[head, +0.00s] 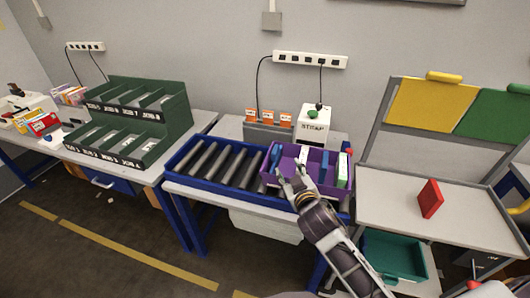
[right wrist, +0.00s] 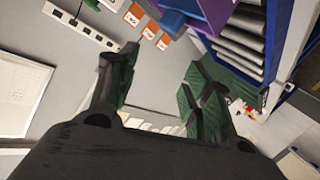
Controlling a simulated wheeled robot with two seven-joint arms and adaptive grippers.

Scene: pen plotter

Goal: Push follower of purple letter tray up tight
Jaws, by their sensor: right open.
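The purple letter tray (head: 316,157) sits at the right end of the blue roller conveyor. It holds upright items: a blue piece (head: 276,158) at the left, a white one (head: 303,154), another blue piece (head: 325,163) and a green-and-white one (head: 342,170) at the right. I cannot tell which blue piece is the follower. My right gripper (head: 289,175) is open, its fingers over the tray's front left part; contact cannot be told. In the right wrist view, its fingers (right wrist: 160,70) are apart with nothing between them, and a purple edge (right wrist: 213,12) shows at the top. My left gripper is out of view.
The conveyor's bare rollers (head: 225,163) lie left of the tray. A white stamp machine (head: 313,127) and orange-labelled slots (head: 268,131) stand behind. A green sorting rack (head: 130,120) is at left. A red block (head: 430,198) stands on the right table.

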